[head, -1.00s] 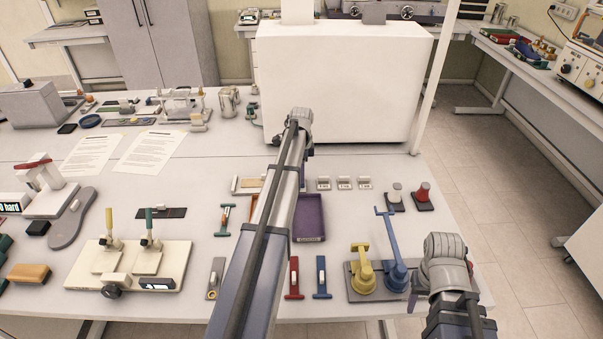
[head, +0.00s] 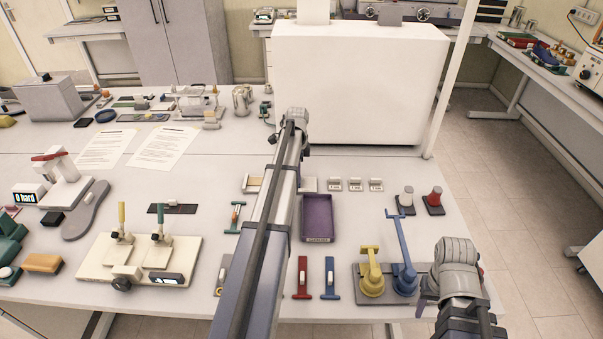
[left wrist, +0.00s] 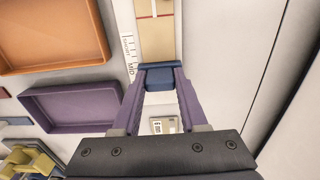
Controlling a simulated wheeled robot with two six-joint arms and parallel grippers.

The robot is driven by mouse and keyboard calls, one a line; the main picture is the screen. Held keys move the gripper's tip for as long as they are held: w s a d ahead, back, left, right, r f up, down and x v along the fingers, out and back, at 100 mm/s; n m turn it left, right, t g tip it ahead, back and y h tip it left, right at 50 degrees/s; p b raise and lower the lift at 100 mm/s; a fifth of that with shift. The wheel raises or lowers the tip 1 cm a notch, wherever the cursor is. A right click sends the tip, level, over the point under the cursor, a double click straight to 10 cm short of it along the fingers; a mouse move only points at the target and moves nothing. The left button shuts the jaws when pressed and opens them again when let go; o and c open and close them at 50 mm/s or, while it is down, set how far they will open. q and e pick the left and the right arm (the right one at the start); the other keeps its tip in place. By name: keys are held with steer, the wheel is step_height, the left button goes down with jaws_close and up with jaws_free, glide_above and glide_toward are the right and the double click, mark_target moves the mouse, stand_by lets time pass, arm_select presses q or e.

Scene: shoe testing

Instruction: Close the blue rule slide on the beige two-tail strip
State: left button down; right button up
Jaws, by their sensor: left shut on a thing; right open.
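The beige strip (left wrist: 156,35) shows in the left wrist view with a red cross line on it, beside a printed scale reading SHORT and MID. The blue slide (left wrist: 160,77) sits at the strip's near end, between the purple fingertips of my left gripper (left wrist: 160,80), which is shut on it. In the head view the strip's left part (head: 252,184) shows beside my left arm, which hides the slide and most of that gripper. The strip's two tails cannot be made out. My right gripper (head: 423,304) is open at the table's front right, mostly hidden by its wrist.
A purple tray (head: 318,216) lies right of my left arm; an orange tray (left wrist: 55,32) shows in the wrist view. Small white label blocks (head: 354,184) stand behind. Yellow (head: 371,273) and blue (head: 404,262) lever fixtures stand near my right gripper. A large white box (head: 350,85) rises behind.

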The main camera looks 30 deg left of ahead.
arm_select(q)
steer(key=shift+c, duration=2.2)
jaws_free()
step_height(320, 180, up, 8)
steer(key=p, duration=0.8)
steer(key=shift+f, duration=0.1)
